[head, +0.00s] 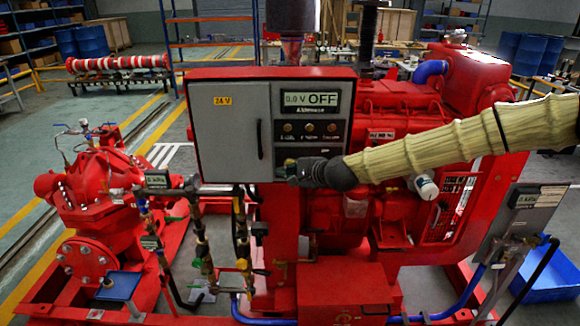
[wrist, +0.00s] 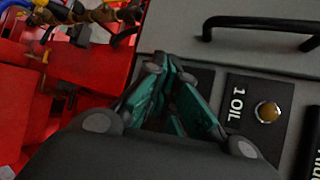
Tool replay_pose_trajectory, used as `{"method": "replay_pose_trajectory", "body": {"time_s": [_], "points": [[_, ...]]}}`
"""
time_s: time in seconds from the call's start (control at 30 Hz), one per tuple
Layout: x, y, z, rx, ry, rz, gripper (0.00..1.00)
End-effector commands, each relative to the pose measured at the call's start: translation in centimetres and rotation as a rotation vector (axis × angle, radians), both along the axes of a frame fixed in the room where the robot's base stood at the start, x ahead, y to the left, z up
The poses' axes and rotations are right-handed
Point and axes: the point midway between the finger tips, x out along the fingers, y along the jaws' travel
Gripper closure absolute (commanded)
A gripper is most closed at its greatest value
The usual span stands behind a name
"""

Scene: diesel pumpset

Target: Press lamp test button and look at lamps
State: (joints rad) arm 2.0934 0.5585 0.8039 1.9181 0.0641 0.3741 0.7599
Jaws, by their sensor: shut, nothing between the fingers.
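The grey control panel (head: 230,120) in its red frame stands at the middle of the head view. Its display (head: 309,101) reads 0.0 V OFF. Below the display is a row of amber lamps (head: 309,127), none clearly bright. In the wrist view one amber lamp (wrist: 267,112) sits beside the label 1 OIL. My gripper (head: 292,168) is at the panel's lower part, below the lamp row. In the wrist view its teal fingers (wrist: 172,118) are shut and empty, over a dark plate on the panel face. The lamp test button is not identifiable; my fingers hide part of that plate.
A dark door handle (head: 260,139) stands out from the panel. The red diesel engine (head: 400,110) is behind and right of the panel, under my arm. A red pump (head: 95,195) with pipes and valves stands left. A grey box (head: 530,205) stands at right.

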Motion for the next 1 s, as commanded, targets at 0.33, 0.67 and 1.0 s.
{"method": "replay_pose_trajectory", "body": {"time_s": [0.33,0.67,1.0], "points": [[0.8,0.0,0.0,0.0,0.0,0.0,1.0],[0.8,0.0,0.0,0.0,0.0,0.0,1.0],[1.1,0.0,0.0,0.0,0.0,0.0,1.0]]}}
